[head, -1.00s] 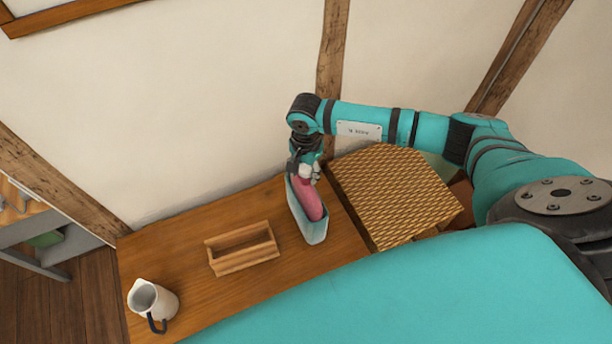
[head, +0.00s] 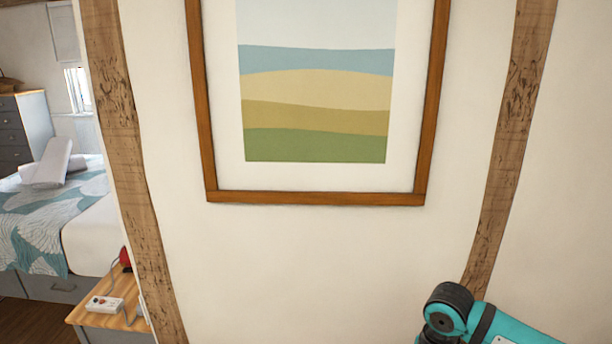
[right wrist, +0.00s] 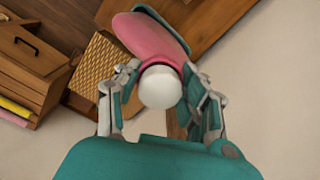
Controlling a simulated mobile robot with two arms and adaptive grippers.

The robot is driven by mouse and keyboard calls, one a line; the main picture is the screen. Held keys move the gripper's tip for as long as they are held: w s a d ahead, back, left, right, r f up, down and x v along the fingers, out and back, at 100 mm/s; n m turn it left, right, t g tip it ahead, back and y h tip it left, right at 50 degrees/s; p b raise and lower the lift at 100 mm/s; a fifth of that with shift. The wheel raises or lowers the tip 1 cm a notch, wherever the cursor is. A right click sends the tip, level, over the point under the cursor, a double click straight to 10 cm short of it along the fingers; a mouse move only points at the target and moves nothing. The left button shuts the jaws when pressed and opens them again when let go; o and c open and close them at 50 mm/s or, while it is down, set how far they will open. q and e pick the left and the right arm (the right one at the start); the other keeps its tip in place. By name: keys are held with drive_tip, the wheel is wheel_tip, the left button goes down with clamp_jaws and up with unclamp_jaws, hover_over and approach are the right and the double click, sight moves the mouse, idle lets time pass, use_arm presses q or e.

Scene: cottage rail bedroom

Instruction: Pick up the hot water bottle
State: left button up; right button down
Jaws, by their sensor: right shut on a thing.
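In the right wrist view, the hot water bottle (right wrist: 150,35) is pink with a round white stopper (right wrist: 160,87) facing the camera. My right gripper (right wrist: 163,78) is shut on its neck end, one finger on each side. A pale teal holder (right wrist: 178,28) shows behind and beside the bottle. I cannot tell how much of the bottle is still inside it. The head view shows only part of my right arm at the lower right; the bottle is outside that view. My left gripper is in neither view.
In the right wrist view, a woven-pattern box (right wrist: 97,68) and a wooden box with a dark handle (right wrist: 35,65) lie left of the bottle. The wooden tabletop (right wrist: 215,22) is beyond. The head view shows a framed picture (head: 316,196), a bed (head: 50,215) and a bedside table (head: 85,318).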

wheel_tip(320, 180, up, 4)
drive_tip(key=shift+f, duration=0.2)
drive_tip(key=shift+s+a, duration=0.15)
drive_tip(key=shift+s+a+r+n, duration=0.2)
drive_tip(key=shift+s+n, duration=0.1)
drive_tip(key=shift+n, duration=0.25)
drive_tip(key=shift+s+a+r+n, duration=0.1)
drive_tip(key=shift+s+a+n, duration=0.15)
drive_tip(key=shift+n, duration=0.3)
drive_tip(key=s+a+r+n+b, duration=0.1)
drive_tip(key=s+a+r+n, duration=0.2)
drive_tip(key=s+n, duration=0.6)
drive_tip(key=shift+a+n, duration=0.15)
drive_tip(key=shift+n, duration=1.15)
drive_tip(key=shift+s, duration=0.1)
